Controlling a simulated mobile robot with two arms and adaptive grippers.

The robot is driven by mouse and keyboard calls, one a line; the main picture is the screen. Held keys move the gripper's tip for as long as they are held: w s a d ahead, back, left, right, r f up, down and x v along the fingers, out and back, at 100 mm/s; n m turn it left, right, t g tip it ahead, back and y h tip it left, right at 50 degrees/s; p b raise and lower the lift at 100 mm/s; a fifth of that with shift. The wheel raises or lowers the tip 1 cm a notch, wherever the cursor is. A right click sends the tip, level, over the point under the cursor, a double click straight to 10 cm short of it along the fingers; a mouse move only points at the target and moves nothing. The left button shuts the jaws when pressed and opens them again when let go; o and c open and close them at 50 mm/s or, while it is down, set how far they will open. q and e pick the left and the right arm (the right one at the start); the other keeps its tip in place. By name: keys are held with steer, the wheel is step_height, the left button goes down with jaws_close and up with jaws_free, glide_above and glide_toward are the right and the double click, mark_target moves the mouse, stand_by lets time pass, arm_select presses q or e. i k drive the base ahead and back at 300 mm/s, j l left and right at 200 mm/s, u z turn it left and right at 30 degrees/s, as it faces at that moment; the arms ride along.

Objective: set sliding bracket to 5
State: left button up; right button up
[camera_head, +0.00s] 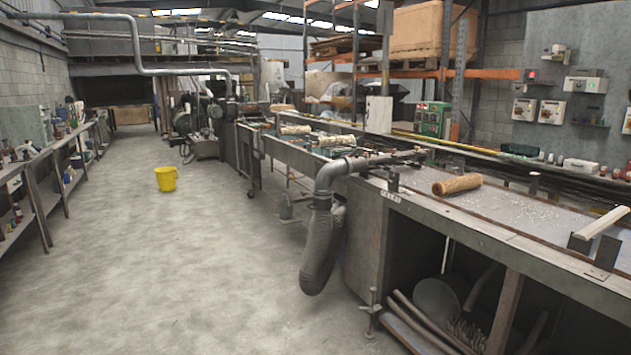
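I cannot tell for sure which part is the sliding bracket. A small dark upright bracket (393,181) stands at the left end of the long metal bench (480,228), above a small white marking (390,196) too small to read. Another dark bracket (594,252) sits at the bench's right end, with a pale slat (602,222) on it. No scale figure 5 can be made out. Neither of my grippers is in view.
A short log (457,185) lies on the bench among wood chips. A grey pipe (338,170) with a hanging sleeve (322,250) is at the bench's left end. A yellow bucket (166,179) stands on the open concrete floor (170,270). Shelves (50,180) line the left wall.

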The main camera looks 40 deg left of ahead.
mark_target(393, 183)
steer(key=u, duration=0.85)
